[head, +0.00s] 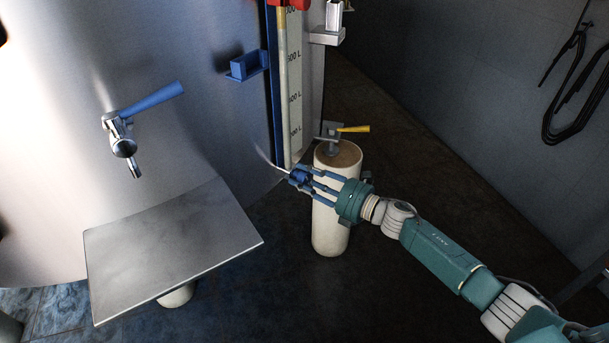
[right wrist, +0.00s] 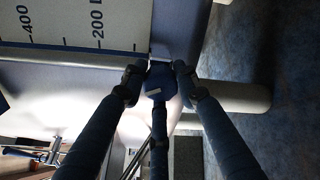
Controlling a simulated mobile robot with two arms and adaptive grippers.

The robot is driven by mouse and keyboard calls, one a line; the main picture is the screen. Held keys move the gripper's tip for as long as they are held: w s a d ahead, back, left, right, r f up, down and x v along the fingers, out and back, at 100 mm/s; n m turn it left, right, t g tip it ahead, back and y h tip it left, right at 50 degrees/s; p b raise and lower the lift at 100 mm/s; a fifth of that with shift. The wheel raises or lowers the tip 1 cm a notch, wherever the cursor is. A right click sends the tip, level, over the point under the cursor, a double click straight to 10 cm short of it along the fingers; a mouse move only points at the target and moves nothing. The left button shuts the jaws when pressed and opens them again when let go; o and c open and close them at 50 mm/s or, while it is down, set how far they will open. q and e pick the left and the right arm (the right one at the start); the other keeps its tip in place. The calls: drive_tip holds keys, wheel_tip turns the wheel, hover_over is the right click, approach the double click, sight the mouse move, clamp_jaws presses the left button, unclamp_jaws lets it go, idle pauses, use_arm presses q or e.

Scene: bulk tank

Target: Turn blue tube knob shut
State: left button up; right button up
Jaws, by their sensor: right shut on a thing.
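The blue tube knob (head: 299,175) sits at the lower end of the sight tube beside the tank's scale, on a thin metal pipe. My right gripper (head: 303,181) reaches it from the right and is shut on it, with its fingers around the knob. In the right wrist view the knob (right wrist: 160,84) lies between the fingertips and shows a small white mark. The fingers hide part of it. I cannot tell from its look how far it is turned. My left gripper is not in view.
A white cylinder (head: 330,235) with a yellow-handled valve (head: 352,129) stands just behind my right gripper. A tap with a blue lever (head: 152,100) is on the tank wall at left, above a metal plate (head: 170,250). The scale (head: 295,90) rises above the knob. Dark floor lies at right.

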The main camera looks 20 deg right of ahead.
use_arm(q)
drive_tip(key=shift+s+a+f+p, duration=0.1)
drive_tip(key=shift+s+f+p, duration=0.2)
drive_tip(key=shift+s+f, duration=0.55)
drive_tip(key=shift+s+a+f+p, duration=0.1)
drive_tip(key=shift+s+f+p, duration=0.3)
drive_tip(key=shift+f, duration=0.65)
use_arm(e)
drive_tip(key=shift+w+d+r+m, duration=0.1)
drive_tip(key=shift+m, duration=0.9)
drive_tip(key=shift+w+d+r+m, duration=0.1)
drive_tip(key=shift+m, duration=0.9)
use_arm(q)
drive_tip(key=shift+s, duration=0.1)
use_arm(e)
drive_tip(key=o, duration=1.2)
drive_tip(key=shift+c, duration=0.2)
drive_tip(key=shift+f, duration=0.15)
drive_tip(key=shift+s, duration=0.1)
drive_tip(key=shift+s+d+f, duration=0.1)
drive_tip(key=shift+s+d, duration=0.2)
drive_tip(key=shift+s, duration=0.1)
drive_tip(key=v, duration=1.1)
drive_tip(key=shift+w, duration=0.1)
